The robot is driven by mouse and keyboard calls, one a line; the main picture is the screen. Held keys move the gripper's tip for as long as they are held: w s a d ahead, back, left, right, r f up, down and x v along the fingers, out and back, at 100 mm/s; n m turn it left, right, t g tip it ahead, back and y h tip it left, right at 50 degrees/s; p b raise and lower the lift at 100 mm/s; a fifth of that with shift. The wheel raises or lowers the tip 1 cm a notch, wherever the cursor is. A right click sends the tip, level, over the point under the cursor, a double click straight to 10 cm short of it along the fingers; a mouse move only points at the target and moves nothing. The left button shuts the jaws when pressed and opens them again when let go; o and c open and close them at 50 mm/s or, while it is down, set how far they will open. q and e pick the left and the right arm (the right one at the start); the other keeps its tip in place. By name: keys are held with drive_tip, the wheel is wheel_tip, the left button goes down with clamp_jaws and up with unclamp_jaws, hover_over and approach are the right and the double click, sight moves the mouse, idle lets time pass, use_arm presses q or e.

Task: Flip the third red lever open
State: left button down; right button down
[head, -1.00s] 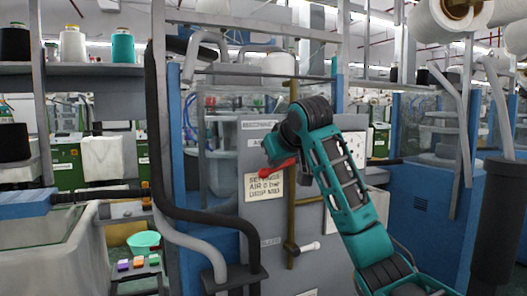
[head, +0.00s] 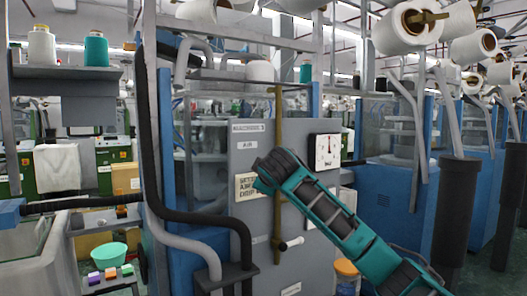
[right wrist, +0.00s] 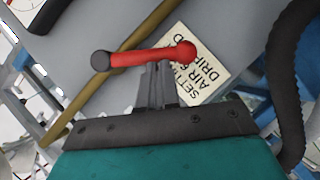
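A red lever (right wrist: 145,56) shows in the right wrist view, with a dark pivot end by the brass pipe (right wrist: 135,35) and a round red knob at its right end. It lies roughly across the picture. My right gripper (right wrist: 158,68) has its two dark fingers close together, with their tips at the lever's middle. I cannot tell whether they touch it. In the head view my right gripper (head: 262,172) is in front of the grey panel (head: 243,218) and hides the lever. No other red lever is seen. My left gripper is in neither view.
A paper sign (head: 246,186) and a white gauge plate (head: 325,151) are on the panel. A white-tipped handle (head: 292,243) sits lower on the brass pipe. A thick black hose (head: 152,130) runs down its left side. Dark columns (head: 455,210) stand at the right.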

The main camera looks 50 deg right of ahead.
drive_tip(key=d+f+n+h+b, duration=0.1)
drive_tip(key=d+f+n+t+h+b, duration=0.1)
drive_tip(key=n, duration=0.1)
drive_tip(key=s+d+f+n+h, duration=0.1)
drive_tip(key=n, duration=0.1)
drive_tip(key=shift+d+f+t+h+b, duration=0.2)
drive_tip(key=shift+d+t+h+b, duration=0.15)
drive_tip(key=shift+t+h+b, duration=0.05)
idle(0.7)
drive_tip(key=shift+w, duration=0.1)
